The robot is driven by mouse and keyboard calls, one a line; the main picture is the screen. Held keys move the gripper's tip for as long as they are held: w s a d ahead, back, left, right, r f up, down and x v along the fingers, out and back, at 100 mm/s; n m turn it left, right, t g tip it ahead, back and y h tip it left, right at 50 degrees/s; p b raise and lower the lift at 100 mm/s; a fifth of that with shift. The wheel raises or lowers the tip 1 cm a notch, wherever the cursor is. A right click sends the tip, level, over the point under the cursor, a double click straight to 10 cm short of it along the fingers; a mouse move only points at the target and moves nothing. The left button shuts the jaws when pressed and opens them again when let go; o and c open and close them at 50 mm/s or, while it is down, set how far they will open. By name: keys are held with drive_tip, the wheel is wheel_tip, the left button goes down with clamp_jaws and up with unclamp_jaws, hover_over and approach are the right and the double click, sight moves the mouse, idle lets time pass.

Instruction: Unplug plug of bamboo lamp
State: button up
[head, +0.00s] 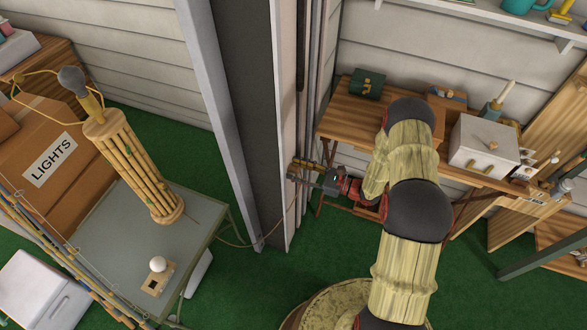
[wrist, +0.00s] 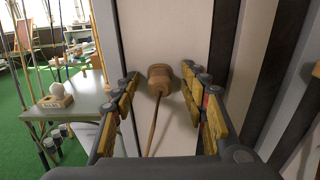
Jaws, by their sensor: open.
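The bamboo lamp (head: 140,165), a bundle of bamboo sticks between round wooden ends, stands tilted in the picture on a grey-green table. Its thin cord (head: 237,244) runs from the table toward the pale post. In the wrist view the brown plug (wrist: 158,80) sits against the pale panel, with its cord (wrist: 153,130) hanging down toward me. My gripper (wrist: 161,84) is open, with one yellow-padded finger on each side of the plug and gaps between. In the head view my gripper (head: 305,174) is at the post, and the plug is hard to make out there. The socket is hidden behind the plug.
The grey-green table (head: 105,235) also holds a small block with a white ball (head: 158,265). A cardboard LIGHTS box (head: 50,160) stands behind it. Dark and grey uprights (head: 245,110) stand close to my gripper. A wooden bench (head: 345,125) is beside my arm.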

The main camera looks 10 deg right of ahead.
drive_tip(key=shift+c, duration=0.5)
clamp_jaws()
drive_tip(key=shift+d, duration=0.1)
idle(0.3)
drive_tip(key=shift+v, duration=2.95)
